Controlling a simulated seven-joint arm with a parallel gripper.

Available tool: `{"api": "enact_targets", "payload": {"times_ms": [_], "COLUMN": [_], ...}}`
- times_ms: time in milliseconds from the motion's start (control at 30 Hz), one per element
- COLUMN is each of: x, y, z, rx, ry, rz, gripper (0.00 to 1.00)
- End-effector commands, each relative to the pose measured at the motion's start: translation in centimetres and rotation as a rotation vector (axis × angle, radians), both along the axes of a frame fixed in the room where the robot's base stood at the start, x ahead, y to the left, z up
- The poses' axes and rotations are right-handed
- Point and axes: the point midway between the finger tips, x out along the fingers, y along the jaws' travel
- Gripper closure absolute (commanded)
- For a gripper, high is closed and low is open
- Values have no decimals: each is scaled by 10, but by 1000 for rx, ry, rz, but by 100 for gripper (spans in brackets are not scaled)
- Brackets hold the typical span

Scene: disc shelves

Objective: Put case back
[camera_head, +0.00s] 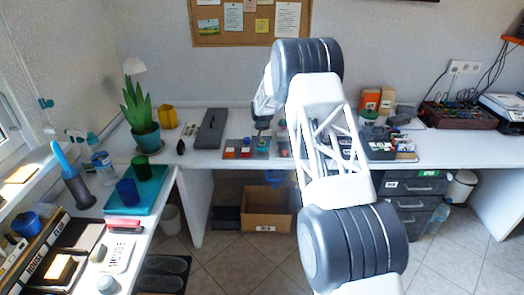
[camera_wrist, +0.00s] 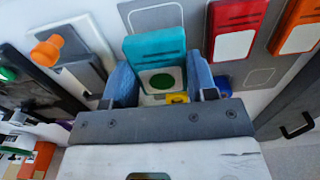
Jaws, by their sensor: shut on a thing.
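My gripper (camera_wrist: 161,82) shows in the wrist view with its two blue fingers on either side of a teal case (camera_wrist: 155,48). It is shut on this case. The case has a white label with a green disc, and a small yellow spot shows beside its lower end. Behind the case is a grey board (camera_wrist: 185,14) with pale outlined slots. A red case (camera_wrist: 238,28) and an orange-red case (camera_wrist: 298,32) sit on grey boards to the right. In the head view my gripper is small and partly hidden by my arm, near the boards on the back desk.
In the wrist view an orange knob (camera_wrist: 46,50) and a dark tray with a green item are at left. In the head view a long grey box (camera_head: 211,129) and a potted plant (camera_head: 147,138) stand left of the boards. A cardboard box (camera_head: 266,209) is under the desk.

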Motion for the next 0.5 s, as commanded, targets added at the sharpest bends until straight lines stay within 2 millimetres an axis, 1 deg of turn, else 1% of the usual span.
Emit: {"api": "enact_targets", "payload": {"times_ms": [267, 367, 500], "x": [0, 0, -1], "y": [0, 0, 0], "z": [-1, -6, -20], "rx": [0, 0, 0], "ry": [0, 0, 0], "rz": [0, 0, 0], "gripper": [71, 71, 71]}}
